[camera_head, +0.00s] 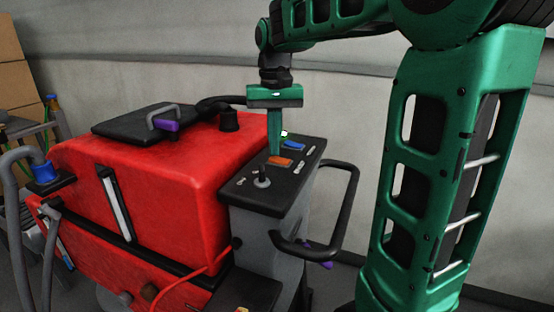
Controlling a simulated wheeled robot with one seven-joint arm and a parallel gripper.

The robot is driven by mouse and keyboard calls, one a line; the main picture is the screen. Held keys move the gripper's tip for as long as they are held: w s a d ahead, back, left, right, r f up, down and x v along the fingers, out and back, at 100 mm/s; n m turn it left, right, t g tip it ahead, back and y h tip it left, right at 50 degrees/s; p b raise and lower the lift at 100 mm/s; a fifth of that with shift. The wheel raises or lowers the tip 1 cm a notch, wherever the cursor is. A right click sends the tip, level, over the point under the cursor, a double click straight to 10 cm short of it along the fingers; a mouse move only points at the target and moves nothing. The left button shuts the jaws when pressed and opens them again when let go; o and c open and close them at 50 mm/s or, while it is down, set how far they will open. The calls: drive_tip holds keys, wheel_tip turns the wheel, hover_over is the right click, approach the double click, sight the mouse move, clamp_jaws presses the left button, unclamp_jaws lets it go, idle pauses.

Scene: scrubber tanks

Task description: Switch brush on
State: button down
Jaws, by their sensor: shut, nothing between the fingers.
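The red scrubber machine (160,190) stands at the left and centre. Its black control panel (262,195) sits on top of a grey column at its right end. On the panel are an orange switch (279,161), a blue switch (293,145) and a small knob or lever (261,182). I cannot read any label that tells which one is the brush switch. My gripper (275,153) is shut and empty, pointing down over the panel. Its tips are at or just above the orange switch and hide part of the panel there. I cannot tell whether they touch.
A black handle loop (345,215) sticks out to the right of the panel. A black lid (145,133) with a purple latch (167,125) lies on the red tank. Grey hoses (15,220) and a shelf with boxes (15,85) stand at the far left. A pale wall is behind.

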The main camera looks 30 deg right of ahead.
drive_tip(key=shift+f, duration=0.4)
wheel_tip(320, 180, up, 7)
idle(1.2)
idle(0.4)
